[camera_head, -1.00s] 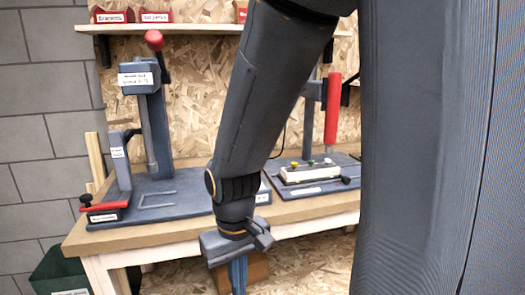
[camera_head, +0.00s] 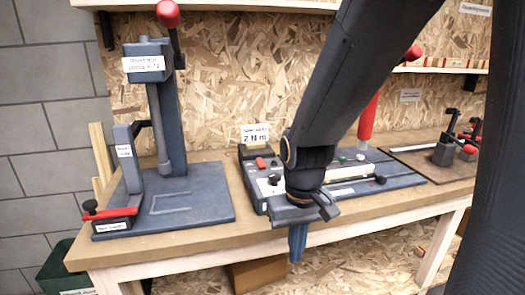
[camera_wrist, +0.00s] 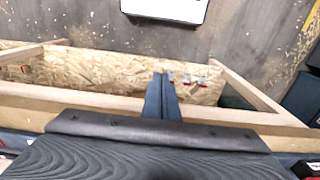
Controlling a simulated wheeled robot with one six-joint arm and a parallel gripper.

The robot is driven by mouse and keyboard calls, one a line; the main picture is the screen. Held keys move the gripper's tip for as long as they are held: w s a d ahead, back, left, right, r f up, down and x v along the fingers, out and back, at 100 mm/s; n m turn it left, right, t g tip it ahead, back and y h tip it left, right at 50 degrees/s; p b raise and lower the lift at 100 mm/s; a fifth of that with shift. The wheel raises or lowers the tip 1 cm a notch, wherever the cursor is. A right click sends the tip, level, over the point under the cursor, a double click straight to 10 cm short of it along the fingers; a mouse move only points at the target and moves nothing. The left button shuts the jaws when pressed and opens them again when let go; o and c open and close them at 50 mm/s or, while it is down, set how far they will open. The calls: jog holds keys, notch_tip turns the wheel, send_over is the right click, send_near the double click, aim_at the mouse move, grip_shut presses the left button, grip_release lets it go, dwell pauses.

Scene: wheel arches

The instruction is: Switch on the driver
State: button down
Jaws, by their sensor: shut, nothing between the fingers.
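A red cylindrical tool (camera_head: 368,118), which looks like the driver, stands upright behind my arm, with its lower end over the right-hand fixture. A dark control unit (camera_head: 262,182) with a red rocker-like part (camera_head: 261,163) and a knob sits on the bench just left of my wrist. A white readout sign (camera_head: 255,133) stands behind it; I cannot read it surely. My gripper (camera_head: 297,258) points down in front of the bench's front edge, apart from the unit. Its fingers are together and empty, also in the wrist view (camera_wrist: 160,80). My arm hides part of the unit and fixture.
A press on a dark base plate (camera_head: 190,213) stands at the left of the wooden bench (camera_head: 130,250). A dark board with red-handled clamps (camera_head: 445,150) lies at the right. A shelf (camera_head: 440,69) runs above. A green bin (camera_head: 62,268) stands on the floor at lower left.

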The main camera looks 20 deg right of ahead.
aim_at(260, 160)
jog(key=w+r+t+p, duration=0.1)
jog(key=w+r+p, duration=0.3)
jog(key=w+r, duration=0.7)
jog(key=w+r+t+p, duration=0.2)
jog(key=w+r+p, duration=0.3)
jog(key=w+r, duration=0.7)
jog(key=w, duration=0.5)
jog(key=shift+d+t, duration=0.15)
jog(key=shift+t, duration=0.15)
jog(key=p+x, duration=0.1)
jog(key=x, duration=0.3)
jog(key=p+x, duration=0.2)
jog(key=x, duration=0.3)
jog(key=p+x, duration=0.1)
jog(key=x, duration=0.3)
jog(key=shift+s+f+p, duration=0.15)
jog(key=shift+f+p, duration=0.15)
jog(key=shift+f, duration=0.2)
